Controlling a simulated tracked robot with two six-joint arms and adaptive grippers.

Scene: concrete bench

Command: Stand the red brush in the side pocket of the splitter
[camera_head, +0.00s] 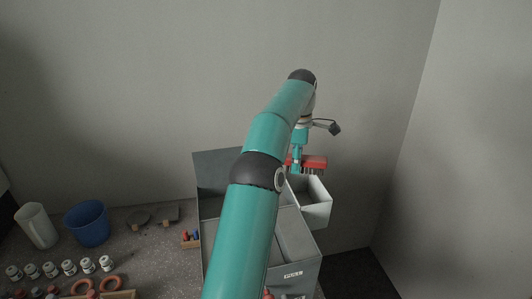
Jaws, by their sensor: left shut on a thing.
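The red brush (317,162) is held above the side pocket with its bristles pointing down. My left gripper (298,160) is shut on it near its left end. The splitter (303,262) is a grey open box with a PULL label on its front. Its side pocket (318,213) is a pale open box on the right side of the splitter. The brush appears over the pocket's back part, and the gap between them is hard to judge. My right gripper is not in view.
On the left of the bench (160,255) stand a white cup (36,227), a blue cup (86,222), several small jars (69,267) and red rings (82,286). Two dark flat tools (139,218) lie behind. A wall rises close behind the splitter.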

